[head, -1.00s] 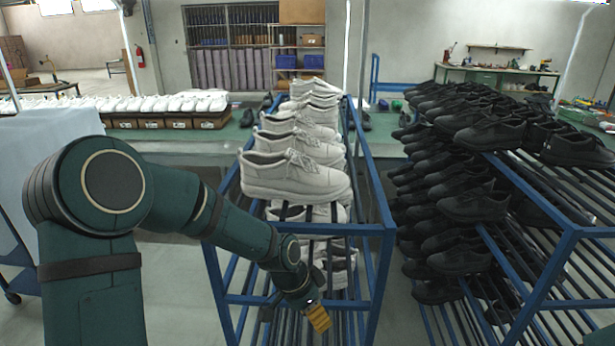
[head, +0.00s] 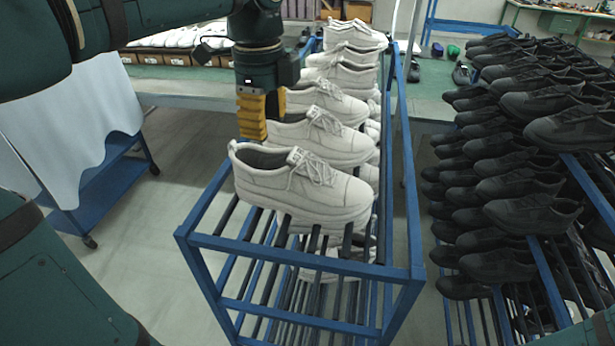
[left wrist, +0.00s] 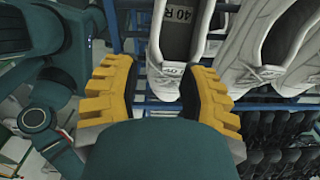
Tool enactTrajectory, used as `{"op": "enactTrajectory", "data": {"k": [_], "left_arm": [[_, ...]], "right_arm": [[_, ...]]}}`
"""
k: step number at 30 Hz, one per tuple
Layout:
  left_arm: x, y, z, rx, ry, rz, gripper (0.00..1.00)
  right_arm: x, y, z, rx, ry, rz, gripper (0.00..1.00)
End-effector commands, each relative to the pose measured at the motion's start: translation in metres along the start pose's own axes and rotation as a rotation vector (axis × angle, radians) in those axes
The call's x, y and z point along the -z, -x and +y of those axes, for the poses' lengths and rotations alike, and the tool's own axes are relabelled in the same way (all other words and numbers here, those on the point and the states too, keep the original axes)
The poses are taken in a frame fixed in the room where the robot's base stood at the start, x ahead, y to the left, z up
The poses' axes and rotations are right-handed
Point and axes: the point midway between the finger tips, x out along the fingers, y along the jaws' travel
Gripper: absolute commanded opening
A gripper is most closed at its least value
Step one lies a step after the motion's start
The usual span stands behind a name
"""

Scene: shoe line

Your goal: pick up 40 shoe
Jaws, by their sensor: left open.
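White lace-up shoes stand in a row on the top of a blue rack in the head view, with the front shoe (head: 310,190) nearest me and a second shoe (head: 325,143) behind it. My left gripper (head: 257,118) points down beside the heel end of these front shoes. In the left wrist view the gripper (left wrist: 162,80) is open and empty. I cannot tell which shoe in the head view this is. My right gripper is out of view.
The blue rack (head: 300,268) has lower tiers with more white shoes. A rack of black shoes (head: 530,215) stands to the right. A blue cart with a pale sheet (head: 75,130) stands at left. Floor is free between cart and rack.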

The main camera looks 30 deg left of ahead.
Motion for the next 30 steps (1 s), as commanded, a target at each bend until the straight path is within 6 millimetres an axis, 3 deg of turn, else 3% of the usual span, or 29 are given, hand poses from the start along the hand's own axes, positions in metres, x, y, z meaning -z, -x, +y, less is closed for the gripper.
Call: {"op": "enactTrajectory", "data": {"k": [9, 17, 30], "left_arm": [[0.001, -0.06, 0.001, -0.004, 0.001, 0.0, 0.42], [0.002, -0.079, 0.001, -0.002, 0.001, 0.001, 0.42], [0.01, -0.128, 0.005, -0.002, 0.001, 0.0, 0.42]], "right_arm": [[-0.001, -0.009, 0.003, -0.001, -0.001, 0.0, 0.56], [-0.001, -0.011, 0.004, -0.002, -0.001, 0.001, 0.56], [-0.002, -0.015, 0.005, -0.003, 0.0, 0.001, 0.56]]}}
